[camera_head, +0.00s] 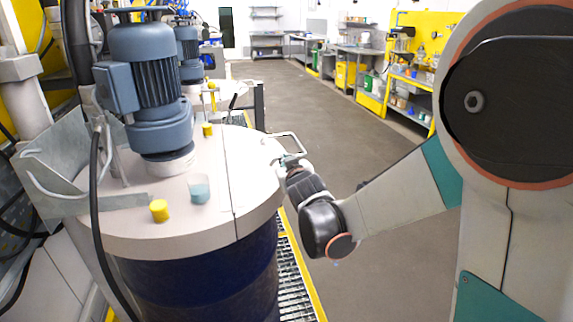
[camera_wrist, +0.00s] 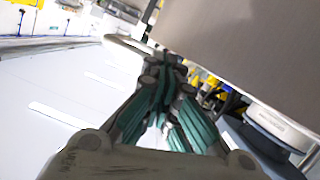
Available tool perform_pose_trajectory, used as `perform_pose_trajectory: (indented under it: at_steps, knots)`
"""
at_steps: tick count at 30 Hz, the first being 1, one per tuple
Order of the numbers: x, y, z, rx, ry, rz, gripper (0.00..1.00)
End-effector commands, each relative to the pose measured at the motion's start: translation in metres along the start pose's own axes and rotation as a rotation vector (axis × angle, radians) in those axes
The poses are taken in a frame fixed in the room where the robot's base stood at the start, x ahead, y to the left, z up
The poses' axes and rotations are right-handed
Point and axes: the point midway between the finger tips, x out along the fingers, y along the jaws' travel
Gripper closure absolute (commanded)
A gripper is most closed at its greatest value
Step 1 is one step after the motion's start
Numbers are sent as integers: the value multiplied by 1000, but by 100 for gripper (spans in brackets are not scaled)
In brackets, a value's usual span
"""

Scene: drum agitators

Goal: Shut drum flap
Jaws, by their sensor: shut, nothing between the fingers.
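The drum (camera_head: 195,285) has a dark blue body and a pale beige top. A dark seam crosses the top, and the flap (camera_head: 250,180) is the part to its right. It looks level with the rest of the lid; I cannot tell whether a small gap remains. A thin loop handle (camera_head: 283,138) stands out at the flap's right edge. My gripper (camera_head: 289,160) is shut and empty beside that edge, close to the handle. In the wrist view its green fingers (camera_wrist: 165,65) are together by a beige-grey panel (camera_wrist: 240,45), with part of the handle (camera_wrist: 125,44) beside them. Contact is unclear.
A blue motor (camera_head: 160,90) stands on the lid's left part, with a translucent cup (camera_head: 199,187) and yellow caps (camera_head: 159,211) nearby. A yellow-edged grating (camera_head: 292,270) runs beside the drum. The grey floor (camera_head: 310,110) to the right is clear, with benches beyond.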

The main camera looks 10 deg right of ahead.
Motion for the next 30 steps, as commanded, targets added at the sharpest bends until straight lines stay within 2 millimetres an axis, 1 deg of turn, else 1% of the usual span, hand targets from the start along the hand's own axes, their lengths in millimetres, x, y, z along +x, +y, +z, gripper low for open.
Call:
perform_pose_trajectory:
  at_steps: [7, 8, 9, 12, 18, 22, 26, 30]
  knots:
    - [-3, 11, -42, 1, 3, -1, 100]
    - [-6, 12, -44, 1, 4, -1, 100]
    - [-18, 12, -40, 1, 4, -1, 100]
    - [-40, 13, -39, 0, 4, -1, 100]
    - [-78, 15, -37, 0, 4, -1, 100]
    - [-93, 15, -37, 1, 4, -1, 100]
    - [-102, 16, -36, 1, 1, -1, 100]
    - [-114, 20, -30, 13, -37, 3, 100]
